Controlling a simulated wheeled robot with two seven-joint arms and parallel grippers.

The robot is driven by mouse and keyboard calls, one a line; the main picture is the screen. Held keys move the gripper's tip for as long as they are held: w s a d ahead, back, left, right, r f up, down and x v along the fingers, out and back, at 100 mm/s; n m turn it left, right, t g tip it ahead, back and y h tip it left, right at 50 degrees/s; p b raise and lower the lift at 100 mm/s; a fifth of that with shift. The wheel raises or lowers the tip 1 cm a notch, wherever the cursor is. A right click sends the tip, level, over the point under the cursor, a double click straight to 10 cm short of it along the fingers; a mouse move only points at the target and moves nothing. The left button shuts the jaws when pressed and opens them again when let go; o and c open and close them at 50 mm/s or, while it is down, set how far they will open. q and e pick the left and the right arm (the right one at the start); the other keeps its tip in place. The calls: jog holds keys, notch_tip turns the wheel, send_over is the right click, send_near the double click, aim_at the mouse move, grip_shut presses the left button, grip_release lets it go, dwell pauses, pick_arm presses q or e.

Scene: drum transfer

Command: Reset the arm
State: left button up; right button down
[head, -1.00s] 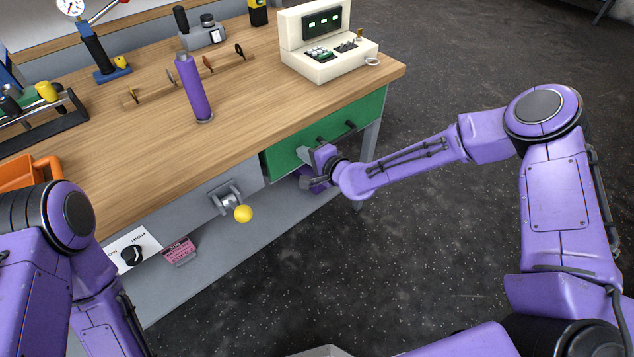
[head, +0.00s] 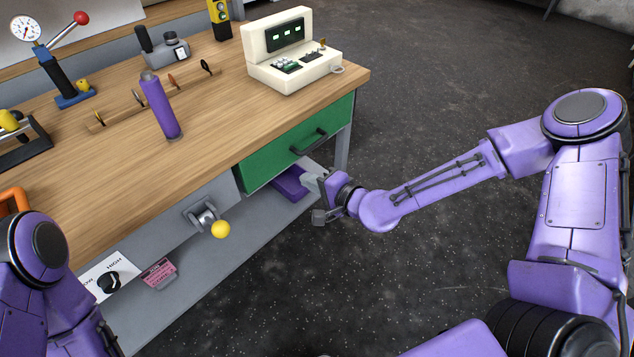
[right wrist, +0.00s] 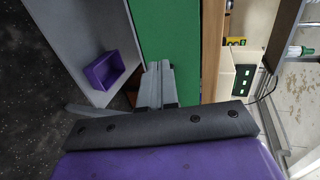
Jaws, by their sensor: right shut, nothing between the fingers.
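A purple bin (right wrist: 112,70) sits on the lower shelf (right wrist: 85,45). A yellow-knobbed lever (head: 220,229) sticks out from the bench front. A purple cylinder (head: 161,106) and a cream console (head: 293,55) stand on the wooden top (head: 210,120). The dark floor (head: 420,110) to the right is clear.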

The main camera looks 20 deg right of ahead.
jog(key=s+d+f+n+g+h+p, duration=0.1)
jog(key=s+d+f+g+h, duration=0.2)
jog(key=s+f, duration=0.4)
jog(key=s+d+f+n+g+h+p, duration=0.1)
jog(key=s+d+f+g+h, duration=0.2)
jog(key=s+f, duration=0.4)
jog(key=s+d+f+n+g+h+p, duration=0.1)
jog(key=s+d, duration=0.3)
jog(key=s, duration=0.4)
jog(key=s+d+f+n+g+h+p, duration=0.1)
jog(key=s+d+n+g+h+p, duration=0.1)
jog(key=s, duration=0.7)
jog(key=shift+d+f+n+g+h, duration=0.2)
jog(key=shift+d+n+g+h, duration=0.25)
jog(key=shift+d, duration=0.4)
